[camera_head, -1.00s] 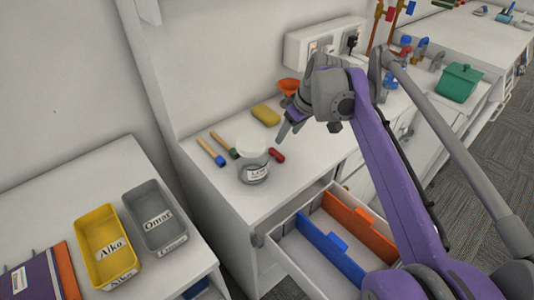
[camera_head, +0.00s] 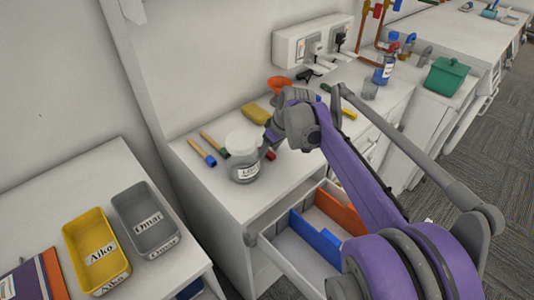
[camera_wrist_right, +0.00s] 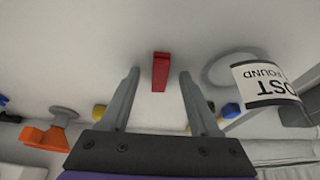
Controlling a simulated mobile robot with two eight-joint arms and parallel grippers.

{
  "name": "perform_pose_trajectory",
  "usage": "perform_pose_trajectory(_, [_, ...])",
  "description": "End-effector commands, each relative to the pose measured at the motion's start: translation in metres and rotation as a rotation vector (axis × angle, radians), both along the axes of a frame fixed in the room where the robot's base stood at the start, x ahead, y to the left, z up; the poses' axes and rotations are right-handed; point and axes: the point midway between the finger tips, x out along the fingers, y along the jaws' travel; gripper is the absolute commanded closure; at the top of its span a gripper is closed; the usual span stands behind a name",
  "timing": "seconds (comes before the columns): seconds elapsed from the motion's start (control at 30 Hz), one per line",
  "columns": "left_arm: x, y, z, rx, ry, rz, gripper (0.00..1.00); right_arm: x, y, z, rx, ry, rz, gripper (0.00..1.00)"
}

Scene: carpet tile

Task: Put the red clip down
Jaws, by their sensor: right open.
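The red clip (camera_wrist_right: 160,72) lies on the white counter in the right wrist view, between and just beyond the fingertips. In the head view a small part of the red clip (camera_head: 271,156) shows beside the jar, partly covered by my right gripper (camera_head: 266,146). My right gripper (camera_wrist_right: 158,75) is open, with one finger on each side of the clip's line and no visible contact. My left gripper is not in view.
A labelled glass jar (camera_head: 243,168) stands close beside the right gripper. Below, an open drawer (camera_head: 283,258) has blue and orange dividers. Trays (camera_head: 74,243) stand at left.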

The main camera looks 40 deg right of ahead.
Motion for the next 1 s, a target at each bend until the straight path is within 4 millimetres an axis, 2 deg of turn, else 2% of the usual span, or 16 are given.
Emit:
perform_pose_trajectory(0.07, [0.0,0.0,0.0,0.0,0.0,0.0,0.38,0.0,0.0,0.0,0.0,0.0,0.0,0.39])
perform_pose_trajectory(0.4, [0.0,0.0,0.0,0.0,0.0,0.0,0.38,0.0,0.0,0.0,0.0,0.0,0.0,1.0])
perform_pose_trajectory(0.77, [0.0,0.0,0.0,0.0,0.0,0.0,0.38,0.0,0.0,0.001,0.0,0.0,0.0,1.0])
perform_pose_trajectory(0.87, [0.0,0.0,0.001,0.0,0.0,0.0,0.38,0.0,0.0,0.009,0.0,0.0,0.0,1.0])
perform_pose_trajectory(1.0, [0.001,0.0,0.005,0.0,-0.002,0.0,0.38,0.0,0.0,0.034,0.0,0.0,-0.001,1.0])
